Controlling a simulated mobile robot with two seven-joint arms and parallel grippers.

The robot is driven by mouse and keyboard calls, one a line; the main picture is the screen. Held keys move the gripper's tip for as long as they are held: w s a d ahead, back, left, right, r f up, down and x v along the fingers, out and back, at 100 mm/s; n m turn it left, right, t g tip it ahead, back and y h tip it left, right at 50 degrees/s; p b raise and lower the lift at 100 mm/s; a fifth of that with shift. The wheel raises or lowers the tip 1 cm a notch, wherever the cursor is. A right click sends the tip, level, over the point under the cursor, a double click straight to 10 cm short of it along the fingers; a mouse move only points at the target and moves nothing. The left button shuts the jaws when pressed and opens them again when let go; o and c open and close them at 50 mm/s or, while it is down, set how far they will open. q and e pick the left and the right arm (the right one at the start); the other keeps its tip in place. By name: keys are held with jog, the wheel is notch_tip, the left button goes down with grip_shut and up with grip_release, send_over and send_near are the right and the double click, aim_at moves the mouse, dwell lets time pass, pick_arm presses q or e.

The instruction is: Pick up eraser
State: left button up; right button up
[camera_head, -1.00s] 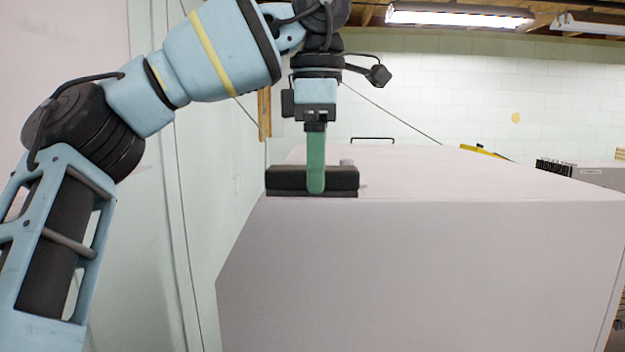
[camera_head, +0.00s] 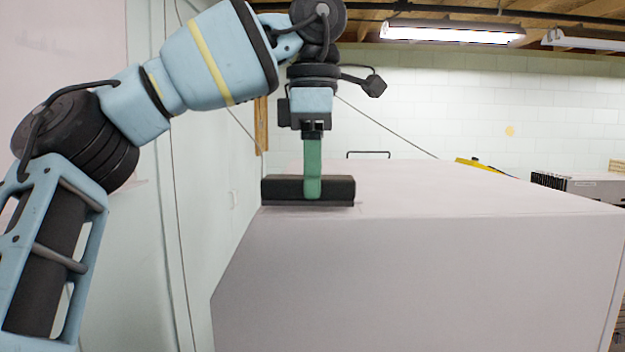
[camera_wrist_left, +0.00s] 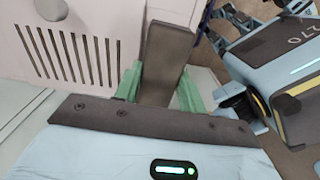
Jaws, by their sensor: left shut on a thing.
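The eraser (camera_head: 284,188) is a dark, long block at the front left edge of the white box top. My left gripper (camera_head: 313,190) points straight down over it, with green fingers around its middle. The left wrist view shows the dark eraser (camera_wrist_left: 166,55) between the two green fingers of my left gripper (camera_wrist_left: 160,92), one on each side. The gripper is shut on it. The eraser is level and sits at or just above the surface; I cannot tell if there is a gap. My right gripper is not in view.
The white box (camera_head: 420,260) has a broad, mostly clear top. A thin dark handle (camera_head: 368,154) stands at its back, and a yellow item (camera_head: 480,165) lies at the back right. A dark ribbed object (camera_head: 580,186) is at the far right. A pale wall is close on the left.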

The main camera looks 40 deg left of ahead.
pick_arm(q)
notch_tip(320, 180, up, 2)
jog(key=shift+r, duration=0.15)
jog(key=shift+s+d+r, duration=0.2)
jog(key=shift+s+d, duration=0.05)
jog(key=s+d+r, duration=0.1)
jog(key=s+d, duration=0.9)
jog(key=s, duration=0.1)
jog(key=shift+d+r, duration=0.15)
jog(key=shift+d, duration=0.15)
jog(key=o, duration=0.3)
jog(key=shift+c, duration=1)
